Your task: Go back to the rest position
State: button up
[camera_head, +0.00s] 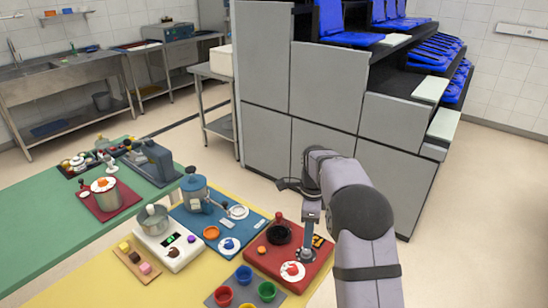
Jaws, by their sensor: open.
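My grey arm (367,225) reaches in from the bottom right and bends down over the red board (268,262) at the right end of the table. My gripper (308,246) points downward at the board's right part. It is open. Its fingertips are small and hard to make out, next to a round grey part on the board. I cannot tell whether they touch it. A black round bowl (279,232) and a white disc with a red top (292,271) are on the same board, left of and below the gripper.
A blue board (222,232) with a blue-grey device (194,189), a white scale-like box (172,250) and coloured cups (244,275) crowd the table left of the gripper. A tall grey stepped cabinet (292,80) with blue seats stands behind my arm. Open floor lies at right.

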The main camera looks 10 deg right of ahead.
jog(key=s+a+n, duration=0.2)
jog(key=s+n, duration=0.8)
jog(key=s, duration=0.4)
jog(key=s+a+f+n, duration=0.1)
jog(key=s+a+n, duration=0.1)
jog(key=s+n, duration=0.9)
jog(key=s, duration=0.4)
jog(key=shift+s+a, duration=0.15)
jog(key=shift+a, duration=0.05)
jog(key=shift+c, duration=0.2)
dwell(0.5)
